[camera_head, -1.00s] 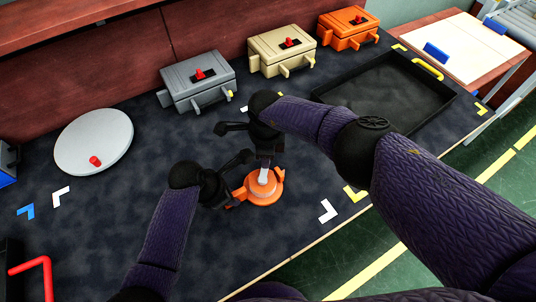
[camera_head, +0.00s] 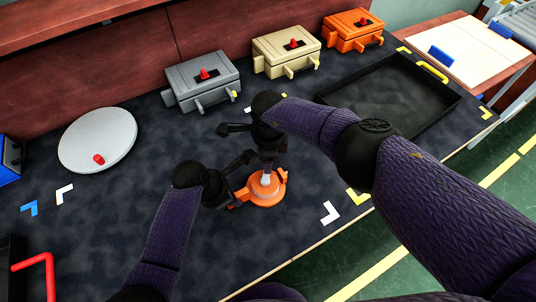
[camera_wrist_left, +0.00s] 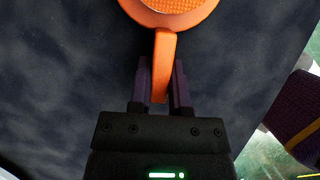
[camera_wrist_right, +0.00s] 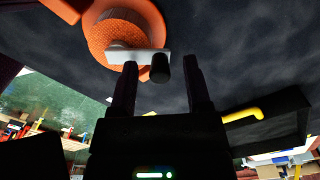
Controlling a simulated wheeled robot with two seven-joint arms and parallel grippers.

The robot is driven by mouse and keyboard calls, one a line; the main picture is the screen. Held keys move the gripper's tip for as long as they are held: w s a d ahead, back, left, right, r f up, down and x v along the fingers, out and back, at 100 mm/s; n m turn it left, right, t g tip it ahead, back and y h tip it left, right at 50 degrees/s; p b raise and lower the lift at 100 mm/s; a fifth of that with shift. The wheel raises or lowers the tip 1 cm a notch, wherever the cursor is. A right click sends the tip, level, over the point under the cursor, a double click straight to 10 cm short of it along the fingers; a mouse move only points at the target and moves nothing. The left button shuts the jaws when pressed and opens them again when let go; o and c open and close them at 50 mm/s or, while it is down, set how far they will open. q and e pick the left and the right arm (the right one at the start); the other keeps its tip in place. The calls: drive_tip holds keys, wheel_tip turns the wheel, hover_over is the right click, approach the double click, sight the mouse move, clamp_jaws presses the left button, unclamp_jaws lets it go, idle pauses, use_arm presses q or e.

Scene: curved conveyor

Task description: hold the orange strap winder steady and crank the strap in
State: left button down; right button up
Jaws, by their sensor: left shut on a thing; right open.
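The orange strap winder (camera_head: 268,196) lies on the dark table top near its front edge. Its orange handle (camera_wrist_left: 163,66) sits between the fingers of my left gripper (camera_wrist_left: 160,84), which is shut on it. The winder's pale crank arm (camera_wrist_right: 136,56) ends in a black knob (camera_wrist_right: 160,68). In the head view my right gripper (camera_head: 249,147) partly covers the crank. The strap is not clearly visible.
Grey (camera_head: 203,82), beige (camera_head: 286,50) and orange (camera_head: 353,30) boxes with red knobs stand along the back. A black tray (camera_head: 449,104) is at the right. A round pale disc (camera_head: 97,140) and a red bar (camera_head: 48,262) are at the left.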

wheel_tip(320, 180, up, 12)
drive_tip(key=d+f+y, duration=0.2)
drive_tip(key=d+y, duration=0.2)
drive_tip(key=d, duration=0.1)
drive_tip(key=x, duration=1.1)
drive_tip(key=shift+a+r, duration=0.1)
drive_tip(key=shift+a, duration=0.25)
clamp_jaws()
